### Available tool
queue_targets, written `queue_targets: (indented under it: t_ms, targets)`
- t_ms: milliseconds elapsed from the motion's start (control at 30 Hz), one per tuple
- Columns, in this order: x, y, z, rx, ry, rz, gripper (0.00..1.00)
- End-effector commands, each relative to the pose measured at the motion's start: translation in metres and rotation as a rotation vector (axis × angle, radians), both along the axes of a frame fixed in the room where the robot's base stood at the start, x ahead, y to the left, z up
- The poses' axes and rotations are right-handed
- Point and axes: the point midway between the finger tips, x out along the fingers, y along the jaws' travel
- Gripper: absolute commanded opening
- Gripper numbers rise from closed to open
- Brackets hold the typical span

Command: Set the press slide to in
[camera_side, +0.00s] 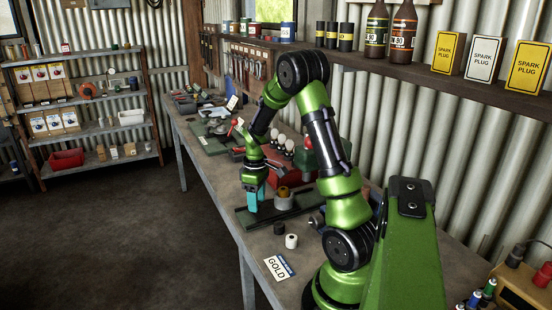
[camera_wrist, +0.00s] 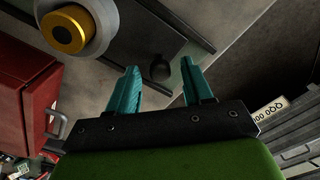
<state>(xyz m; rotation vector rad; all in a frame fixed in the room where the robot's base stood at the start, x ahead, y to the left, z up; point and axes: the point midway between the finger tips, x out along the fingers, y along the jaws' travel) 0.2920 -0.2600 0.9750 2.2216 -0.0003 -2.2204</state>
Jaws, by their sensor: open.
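The press slide shows in the wrist view as a flat grey plate (camera_wrist: 120,50) between dark rails, with a small dark knob (camera_wrist: 160,72) on it. A grey round piece with a yellow centre (camera_wrist: 68,32) stands beside the knob, at the upper left. In the side view the dark base with rails (camera_side: 296,209) lies on the bench, and the grey and yellow piece (camera_side: 284,193) is on it. My gripper (camera_side: 256,207) points down over the left part of the base. Its teal fingers are open, one on each side of the knob in the picture. I cannot tell whether they touch it.
A red box (camera_wrist: 28,85) stands close by. Other tools (camera_side: 205,127) are farther along the bench.

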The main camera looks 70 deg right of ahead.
Motion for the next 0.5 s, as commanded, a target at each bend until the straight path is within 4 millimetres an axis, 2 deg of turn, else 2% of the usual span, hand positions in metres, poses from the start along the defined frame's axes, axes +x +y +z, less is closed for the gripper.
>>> queue_targets:
  t_ms: [267,500]
  targets:
    - [-0.0001,0.0002,-0.0016,0.001,0.0,-0.001,0.5]
    - [-0.0001,0.0001,-0.0014,0.001,0.0,0.0,0.15]
